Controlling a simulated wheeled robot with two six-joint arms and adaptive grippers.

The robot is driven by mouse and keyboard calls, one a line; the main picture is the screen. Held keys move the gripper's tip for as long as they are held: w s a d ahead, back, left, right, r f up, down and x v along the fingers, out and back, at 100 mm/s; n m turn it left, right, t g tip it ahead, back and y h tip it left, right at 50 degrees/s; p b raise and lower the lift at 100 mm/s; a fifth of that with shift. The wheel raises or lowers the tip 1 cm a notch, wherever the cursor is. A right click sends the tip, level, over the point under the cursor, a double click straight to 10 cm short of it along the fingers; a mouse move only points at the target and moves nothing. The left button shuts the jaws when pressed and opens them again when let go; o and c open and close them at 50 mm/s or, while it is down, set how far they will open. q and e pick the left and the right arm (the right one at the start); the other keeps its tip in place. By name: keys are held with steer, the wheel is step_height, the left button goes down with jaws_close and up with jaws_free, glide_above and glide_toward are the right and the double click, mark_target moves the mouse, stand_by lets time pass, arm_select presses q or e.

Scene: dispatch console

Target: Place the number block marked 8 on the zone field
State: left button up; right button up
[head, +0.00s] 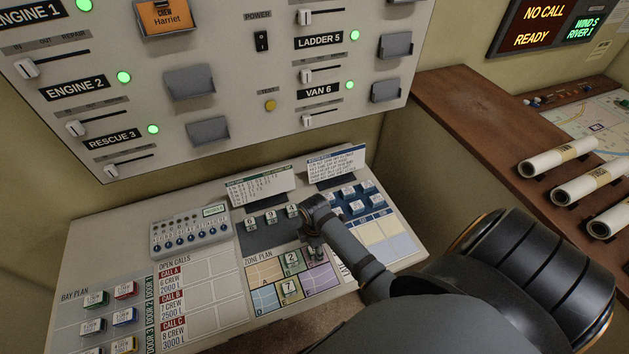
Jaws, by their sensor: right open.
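The zone plan (265,272) is a board of coloured fields on the sloped console. A block marked 2 (291,260) and a block marked 7 (289,289) stand on it. Blocks marked 6 (251,223), 9 (270,217) and 4 (291,211) stand on the dark strip behind it. My right gripper (314,247) is open, pointing down at the upper right of the zone plan. A small pale block seems to be under its fingertips; its mark is hidden, and I cannot read an 8 anywhere. My left gripper is out of view.
A blue tray of letter blocks (337,213) lies right of my gripper. Two upright cards stand behind the blocks. A grey keypad unit (190,233) and open-calls panel (205,287) are to the left. Rolled maps (556,157) lie on the brown desk at right.

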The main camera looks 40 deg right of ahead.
step_height(320, 180, up, 4)
steer(key=shift+s+b, duration=0.1)
steer(key=shift+b, duration=0.4)
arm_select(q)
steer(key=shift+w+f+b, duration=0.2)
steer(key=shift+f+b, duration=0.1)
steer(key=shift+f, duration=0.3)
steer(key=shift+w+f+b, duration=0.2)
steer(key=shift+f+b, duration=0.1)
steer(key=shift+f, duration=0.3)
arm_select(e)
step_height(320, 180, up, 7)
steer(key=shift+f, duration=0.15)
steer(key=shift+s+f, duration=0.1)
